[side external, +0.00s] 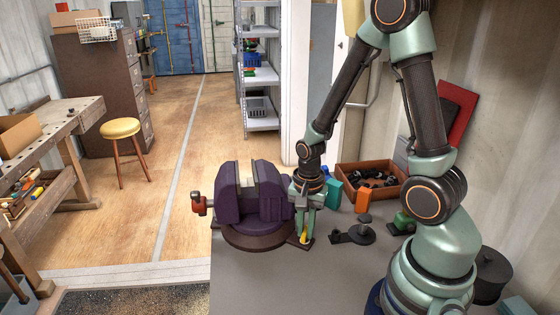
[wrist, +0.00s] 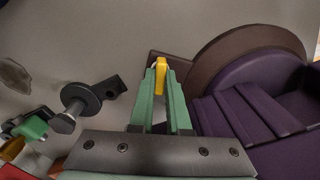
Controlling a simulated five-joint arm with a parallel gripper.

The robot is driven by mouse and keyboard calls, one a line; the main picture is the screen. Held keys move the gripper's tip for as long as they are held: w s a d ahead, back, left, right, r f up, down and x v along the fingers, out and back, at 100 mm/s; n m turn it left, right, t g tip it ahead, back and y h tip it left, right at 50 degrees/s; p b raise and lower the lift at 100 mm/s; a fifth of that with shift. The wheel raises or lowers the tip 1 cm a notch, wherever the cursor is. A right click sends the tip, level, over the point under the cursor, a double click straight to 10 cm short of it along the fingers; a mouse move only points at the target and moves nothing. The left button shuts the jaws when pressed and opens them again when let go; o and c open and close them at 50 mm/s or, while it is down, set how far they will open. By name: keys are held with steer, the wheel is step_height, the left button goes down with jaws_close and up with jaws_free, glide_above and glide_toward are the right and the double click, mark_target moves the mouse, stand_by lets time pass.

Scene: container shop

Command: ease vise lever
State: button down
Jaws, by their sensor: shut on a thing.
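A purple vise (side external: 250,195) stands on the grey bench on a round dark brown base (side external: 258,240). It also shows in the wrist view (wrist: 245,115), at the right. A small yellow lever (side external: 304,237) stands at the right edge of the vise, over a dark plate by the base. In the wrist view the yellow lever (wrist: 161,72) is between the green fingertips. My gripper (side external: 301,233) points down beside the vise and is shut on this lever. The fingers hide part of the lever, so I cannot see how it joins the vise.
A black clamp-like part (side external: 355,234), an orange block (side external: 363,199) and a teal block (side external: 333,193) are right of my gripper. A brown box of dark parts (side external: 372,169) is behind. The front bench is clear.

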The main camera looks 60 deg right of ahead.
mark_target(305, 230)
steer(key=n, duration=0.6)
steer(key=shift+n, duration=0.3)
stand_by(0.4)
steer(key=c, duration=0.9)
jaws_free()
steer(key=shift+r, duration=0.1)
step_height(305, 230, up, 12)
steer(key=shift+f, duration=0.1)
